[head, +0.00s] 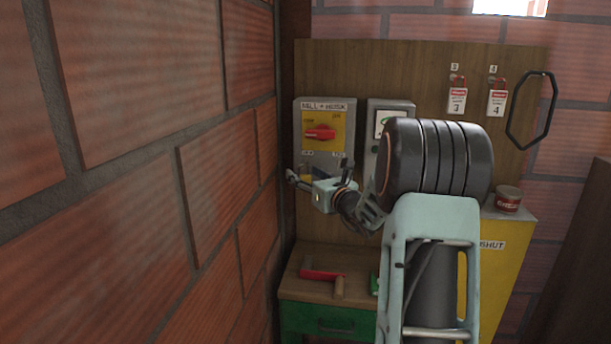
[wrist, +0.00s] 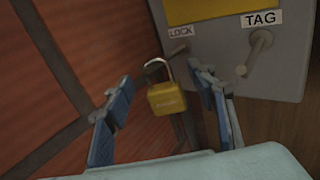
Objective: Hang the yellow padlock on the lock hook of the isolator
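The yellow padlock (wrist: 166,99) is in the wrist view, its body hanging below the LOCK label. Its shackle appears to be around the lock hook (wrist: 181,51), which sticks out from the isolator's lower edge. My gripper (wrist: 160,77) is open, one finger on each side of the padlock, with gaps to both. In the head view the isolator (head: 345,140) is a grey box with a yellow plate and a red rotary handle (head: 320,132). My gripper (head: 318,172) is just below its handle there.
A TAG hook (wrist: 260,42) is right of the lock hook. A brick wall (head: 120,190) stands close on the left. A second grey box (head: 391,112) is beside the isolator. A red-headed tool (head: 322,275) lies on the bench below.

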